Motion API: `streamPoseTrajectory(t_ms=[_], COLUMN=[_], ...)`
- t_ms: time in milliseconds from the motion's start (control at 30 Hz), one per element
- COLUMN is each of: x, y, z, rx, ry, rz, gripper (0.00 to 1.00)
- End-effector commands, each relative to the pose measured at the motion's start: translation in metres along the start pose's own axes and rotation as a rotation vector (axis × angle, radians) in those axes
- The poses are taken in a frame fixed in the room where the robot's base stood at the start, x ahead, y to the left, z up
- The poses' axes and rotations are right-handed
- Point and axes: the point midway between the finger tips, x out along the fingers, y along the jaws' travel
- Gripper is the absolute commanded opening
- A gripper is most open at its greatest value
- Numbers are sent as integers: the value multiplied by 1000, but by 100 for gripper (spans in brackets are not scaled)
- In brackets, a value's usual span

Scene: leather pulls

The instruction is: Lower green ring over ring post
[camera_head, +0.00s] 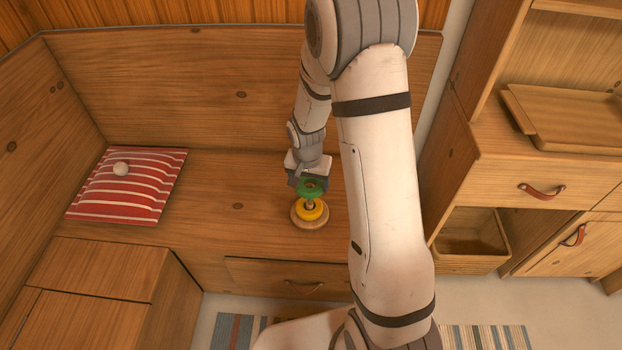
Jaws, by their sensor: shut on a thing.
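The green ring (310,190) is held by my gripper (307,184), which is shut on it. The ring post (310,204) stands upright on a round wooden base (298,222) on the wooden bench. A yellow ring (312,211) sits around the post, low on the base. The green ring is above the yellow ring, with a short stretch of the post showing between them. The post's tip appears in or behind the green ring's hole; I cannot tell which. My gripper partly hides the far side of the green ring.
A drawer unit (545,190) with leather pulls and a wooden tray (570,115) stands at right. The bench between cushion and post is clear.

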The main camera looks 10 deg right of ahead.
Motion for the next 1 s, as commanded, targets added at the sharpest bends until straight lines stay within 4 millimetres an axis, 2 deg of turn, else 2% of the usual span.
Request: streamPoseTrajectory(t_ms=[600, 1000], x=[44, 49], y=[1, 1], z=[5, 5], rx=[0, 2], ry=[0, 1], rz=[0, 0], gripper=[51, 51])
